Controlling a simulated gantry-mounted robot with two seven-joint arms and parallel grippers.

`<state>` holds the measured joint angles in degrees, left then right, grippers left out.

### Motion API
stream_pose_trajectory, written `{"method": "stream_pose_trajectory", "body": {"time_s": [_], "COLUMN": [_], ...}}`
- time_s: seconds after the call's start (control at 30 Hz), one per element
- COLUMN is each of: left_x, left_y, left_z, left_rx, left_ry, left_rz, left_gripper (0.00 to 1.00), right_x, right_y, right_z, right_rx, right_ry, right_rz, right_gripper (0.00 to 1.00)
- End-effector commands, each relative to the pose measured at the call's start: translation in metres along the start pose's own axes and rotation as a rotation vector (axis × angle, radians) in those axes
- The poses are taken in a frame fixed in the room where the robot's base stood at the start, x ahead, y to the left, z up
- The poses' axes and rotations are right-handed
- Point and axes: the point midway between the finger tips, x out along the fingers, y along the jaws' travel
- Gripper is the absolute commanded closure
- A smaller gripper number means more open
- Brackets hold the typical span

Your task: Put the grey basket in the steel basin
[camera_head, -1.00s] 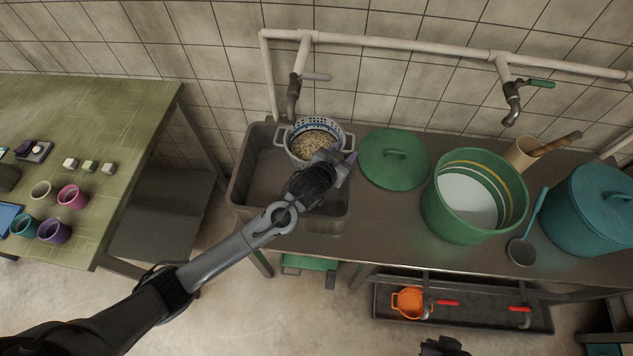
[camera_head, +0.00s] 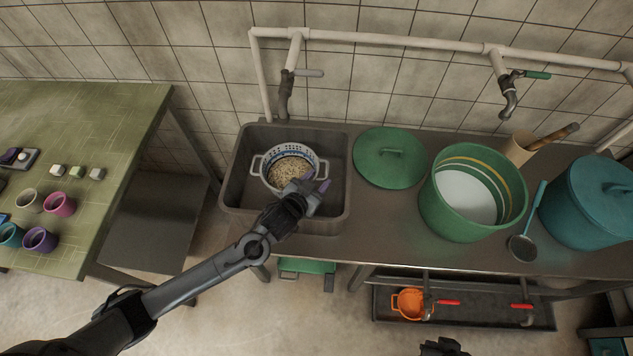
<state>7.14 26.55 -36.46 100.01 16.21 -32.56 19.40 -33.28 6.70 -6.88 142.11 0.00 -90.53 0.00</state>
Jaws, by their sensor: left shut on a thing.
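The grey basket (camera_head: 268,177) is a round perforated colander with two side handles, holding pale beans or grain. It is upright within the outline of the steel basin (camera_head: 238,190), a deep grey rectangular sink at the left end of the counter. Whether it touches the basin floor I cannot tell. My left gripper (camera_head: 313,187) is shut on the basket at its near right rim, and its wrist hides part of the basin's front. A dark piece at the bottom edge (camera_head: 443,347) may be my right gripper; its jaws cannot be made out.
A tap (camera_head: 285,95) hangs from a pipe behind the basin. A green lid (camera_head: 390,157) and a green pot (camera_head: 473,195) stand right of it. A green table (camera_head: 120,150) with cups is at left. An orange basket (camera_head: 410,303) lies on the low shelf.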

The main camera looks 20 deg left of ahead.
Motion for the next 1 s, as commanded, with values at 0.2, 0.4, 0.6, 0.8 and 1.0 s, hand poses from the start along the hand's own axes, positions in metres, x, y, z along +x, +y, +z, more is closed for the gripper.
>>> {"method": "stream_pose_trajectory", "body": {"time_s": [0.2,0.4,0.6,0.8,1.0], "left_x": [0.0,0.002,0.004,0.005,0.005], "left_y": [-0.001,0.0,0.001,0.001,0.002], "left_z": [-0.002,0.002,0.007,0.01,0.012], "left_rx": [0.0,-0.001,-0.001,0.0,0.0], "left_ry": [0.005,0.004,0.004,0.003,-0.002], "left_rz": [-0.001,-0.001,-0.001,-0.001,0.0], "left_gripper": [1.0,1.0,1.0,1.0,0.29], "right_x": [0.0,0.0,0.001,0.001,0.002], "right_y": [-0.001,0.0,0.0,0.002,0.002], "right_z": [0.0,0.0,0.0,0.001,0.001], "right_rx": [0.002,0.002,-0.001,-0.007,-0.008], "right_ry": [0.0,0.0,0.0,-0.001,-0.001], "right_rz": [-0.002,-0.001,0.001,0.006,0.006], "right_gripper": [1.0,1.0,1.0,1.0,1.0]}}
